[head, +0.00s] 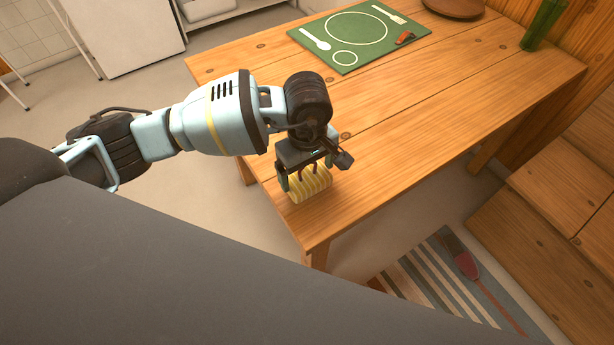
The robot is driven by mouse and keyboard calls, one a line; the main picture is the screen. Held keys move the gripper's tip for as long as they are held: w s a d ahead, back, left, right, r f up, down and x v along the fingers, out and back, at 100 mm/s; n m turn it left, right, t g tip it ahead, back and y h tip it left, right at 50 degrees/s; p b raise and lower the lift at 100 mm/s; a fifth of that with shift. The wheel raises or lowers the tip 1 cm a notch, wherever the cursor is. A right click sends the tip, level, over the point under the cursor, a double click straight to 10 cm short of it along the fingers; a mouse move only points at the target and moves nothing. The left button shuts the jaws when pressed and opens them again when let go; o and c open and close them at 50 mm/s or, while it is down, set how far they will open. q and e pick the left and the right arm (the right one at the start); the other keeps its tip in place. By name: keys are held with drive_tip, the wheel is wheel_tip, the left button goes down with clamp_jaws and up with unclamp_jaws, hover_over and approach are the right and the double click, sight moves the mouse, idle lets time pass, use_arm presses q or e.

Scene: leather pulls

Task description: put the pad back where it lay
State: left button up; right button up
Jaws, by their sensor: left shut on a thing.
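The pad is a pale yellow block with ridged stripes (312,187), at the near corner of the wooden table (420,130). My left gripper (306,176) points down over it and is shut on it, one finger at each side. The upper part of the pad is partly covered by the gripper. I cannot tell whether its underside touches the table top or hangs just above it. My right gripper is not in view.
A green mat with white place-setting outlines (385,50) lies at the table's far side, with a small orange-red object (405,38) on it. A brown plate (455,6) and green bottle (544,22) stand farther back. The table's middle is clear. A striped rug (415,275) lies on the floor.

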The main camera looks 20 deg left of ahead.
sight(307, 177)
use_arm(q)
drive_tip(key=shift+s+f, duration=0.15)
drive_tip(key=shift+f, duration=1.4)
drive_tip(key=shift+f, duration=0.2)
drive_tip(key=o, duration=0.7)
drive_tip(key=shift+r, duration=0.1)
